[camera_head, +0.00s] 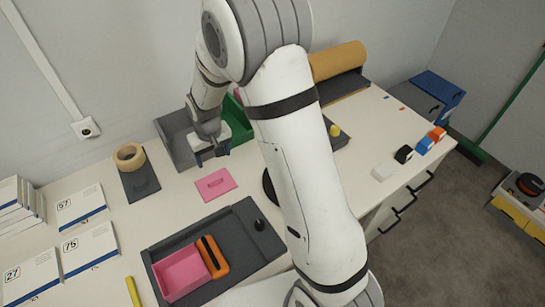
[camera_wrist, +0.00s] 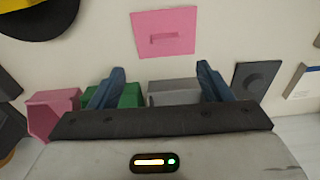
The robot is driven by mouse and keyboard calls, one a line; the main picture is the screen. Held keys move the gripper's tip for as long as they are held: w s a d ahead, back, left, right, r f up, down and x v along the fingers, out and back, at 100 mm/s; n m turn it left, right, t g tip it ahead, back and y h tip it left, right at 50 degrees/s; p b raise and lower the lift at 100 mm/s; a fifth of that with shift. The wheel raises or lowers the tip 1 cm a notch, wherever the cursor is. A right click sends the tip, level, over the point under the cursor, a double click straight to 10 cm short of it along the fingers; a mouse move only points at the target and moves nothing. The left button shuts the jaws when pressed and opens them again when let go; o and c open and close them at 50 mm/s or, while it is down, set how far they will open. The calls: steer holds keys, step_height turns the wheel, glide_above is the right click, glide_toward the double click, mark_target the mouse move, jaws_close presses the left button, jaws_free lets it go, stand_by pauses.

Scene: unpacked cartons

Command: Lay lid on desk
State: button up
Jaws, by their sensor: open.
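The pink lid (camera_head: 215,184), a flat square plate with a small raised bar handle, lies flat on the white desk (camera_head: 200,212). It also shows whole near the top of the wrist view (camera_wrist: 164,32). My gripper (camera_head: 213,158) is open and empty, above the desk and apart from the lid, on its far side in the head view. In the wrist view its two blue fingers (camera_wrist: 160,72) are spread, with the lid beyond their tips. An open pink box (camera_head: 180,272) stands in the dark tray at the front.
The dark tray (camera_head: 240,218) also holds an orange item (camera_head: 213,256). A tape roll (camera_head: 129,157) sits on a dark pad at the left. Grey and green bins (camera_wrist: 126,96) stand behind my gripper. White boxes (camera_head: 80,206) line the left. Bare desk surrounds the lid.

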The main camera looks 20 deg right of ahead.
steer(key=s+d+r+m+t, duration=0.1)
steer(key=s+d+r, duration=0.35)
steer(key=r, duration=0.35)
steer(key=s+d+r, duration=0.4)
steer(key=s+r, duration=0.1)
steer(key=r, duration=0.2)
steer(key=s+d+r+m, duration=0.1)
steer(key=s+d+r, duration=0.1)
steer(key=s, duration=0.5)
steer(key=s+d+r+m+t, duration=0.1)
steer(key=s+d+r, duration=0.2)
steer(key=s, duration=0.5)
steer(key=shift+d+r, duration=0.15)
steer(key=shift+d, duration=0.15)
steer(key=shift+w+f+b, duration=0.1)
steer(key=shift+f+b, duration=0.3)
steer(key=shift+f, duration=0.05)
steer(key=shift+c, duration=0.2)
